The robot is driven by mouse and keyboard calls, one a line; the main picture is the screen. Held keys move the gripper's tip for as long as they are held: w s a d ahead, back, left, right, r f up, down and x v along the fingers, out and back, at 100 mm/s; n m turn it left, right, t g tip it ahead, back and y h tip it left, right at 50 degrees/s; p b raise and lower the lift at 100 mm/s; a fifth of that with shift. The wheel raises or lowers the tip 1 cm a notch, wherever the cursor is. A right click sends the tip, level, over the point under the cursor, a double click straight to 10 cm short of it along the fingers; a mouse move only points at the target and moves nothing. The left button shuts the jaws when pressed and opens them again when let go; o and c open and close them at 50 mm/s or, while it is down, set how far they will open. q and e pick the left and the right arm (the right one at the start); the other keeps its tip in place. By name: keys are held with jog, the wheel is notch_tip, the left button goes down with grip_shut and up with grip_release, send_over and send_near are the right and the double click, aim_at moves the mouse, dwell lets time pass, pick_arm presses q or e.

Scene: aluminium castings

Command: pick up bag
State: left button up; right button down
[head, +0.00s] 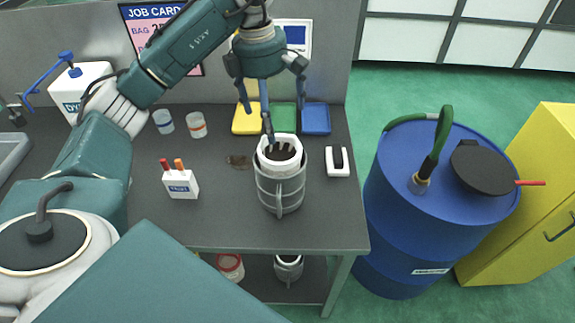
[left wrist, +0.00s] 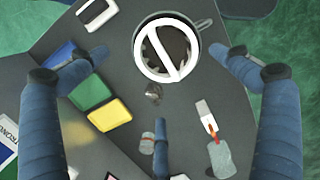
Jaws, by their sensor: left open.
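A white-rimmed bag (head: 293,168) sits in a grey metal basket (head: 282,190) with a side handle, near the right end of the dark bench. In the left wrist view the bag's rim (left wrist: 143,63) is a white ring with a bar across a dark inside, near top centre. My left gripper (head: 266,104) is above and behind the bag, pointing down, with its fingers spread and nothing between them. One finger overlaps the rim in the head view; I cannot tell if it touches. In the left wrist view the fingers (left wrist: 160,85) show apart. My right gripper is not in view.
Yellow (head: 246,119), green (head: 283,118) and blue (head: 316,118) trays stand behind the basket. A white holder (head: 338,170) lies right of it. A marker box (head: 180,184) and two jars (head: 197,125) stand left. A blue drum (head: 400,215) stands beyond the bench's right edge.

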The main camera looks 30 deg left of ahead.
aim_at(279, 148)
pick_arm(q)
jog(key=shift+s+d+f+p, duration=0.1)
jog(key=shift+s+f+p, duration=0.1)
jog(key=shift+f, duration=0.45)
jog(key=shift+s+d+f+p, duration=0.1)
jog(key=shift+s+f+p, duration=0.05)
jog(key=shift+f, duration=0.45)
jog(key=shift+s+f, duration=0.4)
jog(key=shift+f, duration=0.1)
jog(key=shift+w+d+f+p, duration=0.15)
jog(key=shift+d+f+p, duration=0.05)
jog(key=shift+f+p, duration=0.25)
jog(key=shift+w+d+f+p, duration=0.1)
jog(key=shift+d+f+p, duration=0.05)
jog(key=shift+f+p, duration=0.25)
jog(key=f, duration=0.1)
jog(key=f+p, duration=0.1)
jog(key=f, duration=0.1)
jog(key=shift+w+d+f, duration=0.2)
jog(key=shift+d, duration=0.1)
jog(key=shift+f, duration=0.2)
jog(key=c, duration=1.5)
jog(key=shift+c, duration=0.9)
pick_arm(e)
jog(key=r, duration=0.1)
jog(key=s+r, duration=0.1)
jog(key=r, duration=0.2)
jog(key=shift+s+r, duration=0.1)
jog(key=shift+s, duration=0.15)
